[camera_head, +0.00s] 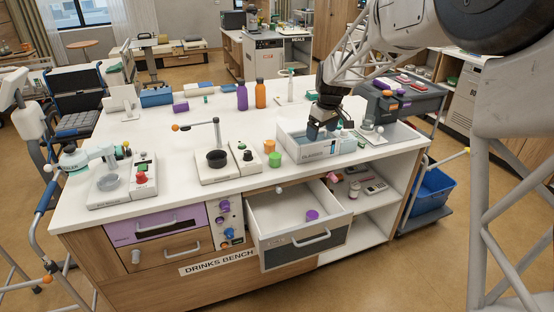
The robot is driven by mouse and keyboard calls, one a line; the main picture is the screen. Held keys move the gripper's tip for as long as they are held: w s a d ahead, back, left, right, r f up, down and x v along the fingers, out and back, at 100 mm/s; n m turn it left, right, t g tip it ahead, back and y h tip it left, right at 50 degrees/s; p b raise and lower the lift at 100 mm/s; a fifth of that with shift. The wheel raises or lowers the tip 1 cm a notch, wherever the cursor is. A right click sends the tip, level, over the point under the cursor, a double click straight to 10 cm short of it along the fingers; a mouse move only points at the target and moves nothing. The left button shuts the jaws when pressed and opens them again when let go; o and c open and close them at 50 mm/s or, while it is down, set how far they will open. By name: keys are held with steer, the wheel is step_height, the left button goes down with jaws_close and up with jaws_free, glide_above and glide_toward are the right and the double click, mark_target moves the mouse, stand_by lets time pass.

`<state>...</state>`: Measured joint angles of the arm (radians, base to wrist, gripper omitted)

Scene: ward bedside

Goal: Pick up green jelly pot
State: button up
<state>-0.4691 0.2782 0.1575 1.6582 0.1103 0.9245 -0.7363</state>
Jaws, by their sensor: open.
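A small green pot (274,159) stands upright on the white bench top near its front edge, in front of a small orange pot (269,146). I take the green one to be the jelly pot. My gripper (318,132) is open and points down over a white open-topped box (312,153), to the right of the green pot and apart from it. Its fingertips are small and dark against the box's contents, so I cannot tell whether they touch anything there.
A device with a black cup (217,159) stands left of the pots. A purple bottle (242,97) and an orange bottle (260,94) stand behind. The bench top between pots and bottles is clear.

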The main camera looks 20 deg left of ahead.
mark_target(275, 153)
steer(key=w+a+f+n, duration=0.1)
steer(key=a+f, duration=0.3)
steer(key=a, duration=0.2)
steer(key=w+a+f+n, duration=0.1)
steer(key=w+a+f, duration=0.1)
steer(key=a, duration=0.4)
steer(key=w+a+f+n, duration=0.1)
steer(key=w+a+f, duration=0.1)
steer(key=a+f, duration=0.3)
steer(key=shift+a+f+n+g, duration=0.3)
steer(key=shift+a+f, duration=0.05)
steer(key=shift+a, duration=0.15)
steer(key=shift+f, duration=0.1)
steer(key=shift+a+f, duration=0.15)
steer(key=shift+f, duration=1.05)
steer(key=shift+f, duration=0.1)
steer(key=shift+a+f, duration=0.25)
steer(key=shift+f, duration=1)
steer(key=shift+a+f, duration=0.2)
steer(key=shift+f, duration=1)
steer(key=shift+c, duration=0.3)
steer(key=c, duration=0.9)
